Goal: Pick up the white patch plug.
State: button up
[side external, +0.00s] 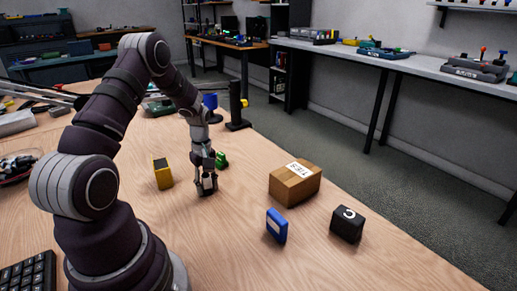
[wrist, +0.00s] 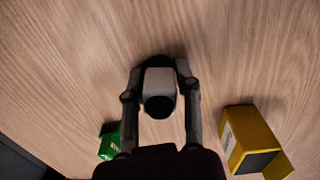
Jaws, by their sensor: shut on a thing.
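The white patch plug (wrist: 159,80) is between the two fingers of my gripper in the wrist view. It has a pale body and a round black end that faces the camera. My gripper (wrist: 160,72) is shut on it, with one finger along each side. In the side external view my gripper (side external: 207,188) points down at the wooden table, and the plug (side external: 207,183) shows as a small white patch between the fingers. I cannot tell whether the plug touches the table.
A green object (side external: 221,160) stands close behind my gripper, and a yellow block (side external: 163,174) stands to its left. A cardboard box (side external: 295,184), a blue block (side external: 276,226) and a black block (side external: 347,224) are to the right.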

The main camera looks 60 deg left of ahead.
grip_shut()
